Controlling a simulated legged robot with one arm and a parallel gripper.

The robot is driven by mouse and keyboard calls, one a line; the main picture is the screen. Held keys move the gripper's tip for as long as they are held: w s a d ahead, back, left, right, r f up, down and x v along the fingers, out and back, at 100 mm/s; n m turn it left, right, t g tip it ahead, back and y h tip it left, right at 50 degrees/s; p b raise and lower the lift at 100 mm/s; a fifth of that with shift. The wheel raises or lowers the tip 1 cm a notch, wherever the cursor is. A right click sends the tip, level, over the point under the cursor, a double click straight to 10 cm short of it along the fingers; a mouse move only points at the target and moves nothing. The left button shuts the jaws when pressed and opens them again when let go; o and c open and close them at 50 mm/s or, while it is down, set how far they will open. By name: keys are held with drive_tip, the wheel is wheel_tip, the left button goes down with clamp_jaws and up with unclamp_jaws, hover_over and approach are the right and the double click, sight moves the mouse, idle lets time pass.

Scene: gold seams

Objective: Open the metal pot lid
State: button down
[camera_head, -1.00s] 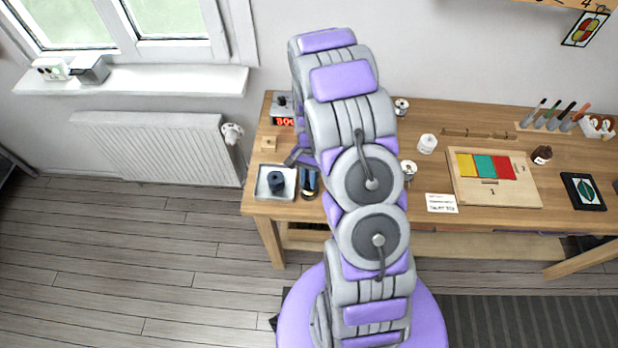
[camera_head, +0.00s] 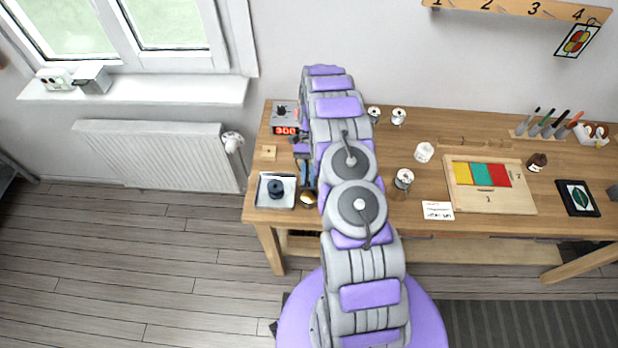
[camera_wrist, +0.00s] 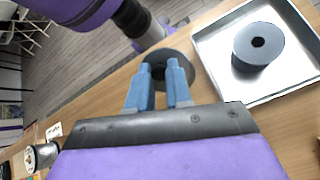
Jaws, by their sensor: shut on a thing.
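My gripper (camera_wrist: 160,75) has two blue fingers, shut on a small part of a round grey lid (camera_wrist: 182,62), which shows as a disc behind the fingertips in the wrist view. In the head view the blue fingers (camera_head: 308,172) reach down just above a small dark pot with a golden-brown area on it (camera_head: 308,200), at the front left of the workbench. The fingers and arm hide part of the pot. I cannot tell whether the lid is clear of the pot's rim.
Left of the pot is a metal tray (camera_head: 290,201) with a dark cylinder (camera_head: 276,188). Behind stands a box with a red display (camera_head: 285,118). The bench's front edge (camera_head: 380,223) is close.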

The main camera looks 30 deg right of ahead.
drive_tip(key=shift+w+d+g, duration=0.1)
drive_tip(key=shift+w+g, duration=0.1)
drive_tip(key=shift+g, duration=0.2)
idle(0.4)
drive_tip(key=c, duration=1.1)
unclamp_jaws()
drive_tip(key=shift+o, duration=0.3)
